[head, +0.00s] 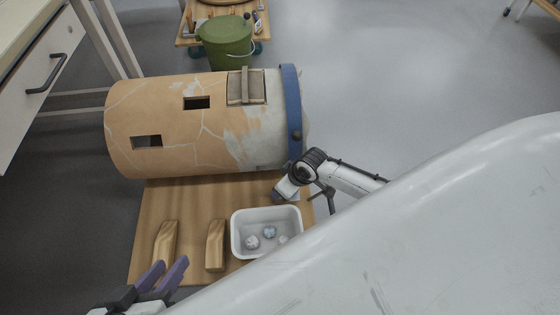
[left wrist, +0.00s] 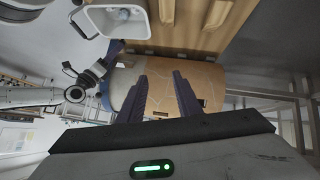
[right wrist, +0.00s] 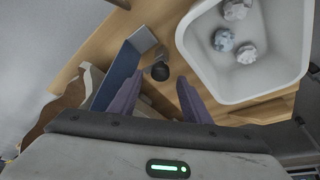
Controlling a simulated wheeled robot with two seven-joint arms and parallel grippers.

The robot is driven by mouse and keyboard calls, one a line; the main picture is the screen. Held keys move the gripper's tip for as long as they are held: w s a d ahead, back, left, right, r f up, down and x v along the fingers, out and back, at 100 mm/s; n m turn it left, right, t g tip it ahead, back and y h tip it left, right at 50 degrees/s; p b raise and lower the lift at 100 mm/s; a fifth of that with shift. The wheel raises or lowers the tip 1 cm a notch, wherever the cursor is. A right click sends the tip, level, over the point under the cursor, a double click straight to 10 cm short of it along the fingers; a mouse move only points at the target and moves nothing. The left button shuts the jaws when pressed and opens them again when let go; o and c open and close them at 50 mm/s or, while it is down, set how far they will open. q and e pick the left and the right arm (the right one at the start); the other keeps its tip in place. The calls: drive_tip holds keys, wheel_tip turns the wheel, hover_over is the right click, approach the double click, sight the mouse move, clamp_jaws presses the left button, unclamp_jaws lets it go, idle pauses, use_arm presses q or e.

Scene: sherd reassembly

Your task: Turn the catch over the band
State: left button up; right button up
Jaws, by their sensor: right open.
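The terracotta vessel (head: 165,105), a cracked cylinder with paler patches, lies on its side. A blue band (head: 291,95) runs around its right end. A dark knob-like catch (head: 296,135) sits on the band. In the right wrist view the catch (right wrist: 160,70) shows beyond my right gripper (right wrist: 158,88), roughly in line with the gap between its open purple fingers. The blue band (right wrist: 118,75) is partly behind the left finger. I cannot tell whether the fingers touch the catch. My left gripper (head: 172,274) is open and empty at the lower left, away from the vessel.
A wooden board (head: 190,200) carries two wood blocks (head: 165,240) (head: 216,243) and a white tub (head: 237,240) with crumpled pale lumps. The tub is close beside my right gripper. A green bucket (head: 225,45) stands behind the vessel; a drawer cabinet (head: 25,100) is at left.

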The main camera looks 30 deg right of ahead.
drive_tip(key=shift+b+x, duration=0.4)
drive_tip(key=shift+x, duration=0.6)
drive_tip(key=shift+w+f, duration=0.1)
use_arm(q)
drive_tip(key=shift+w+d+r+t+h, duration=0.15)
drive_tip(key=shift+d+r+t+h, duration=0.15)
drive_tip(key=shift+d+r, duration=0.25)
drive_tip(key=shift+a+r, duration=0.1)
use_arm(e)
drive_tip(key=c, duration=1)
drive_tip(key=shift+c, duration=0.3)
use_arm(q)
drive_tip(key=shift+a+r, duration=0.1)
use_arm(e)
drive_tip(key=shift+a, duration=0.1)
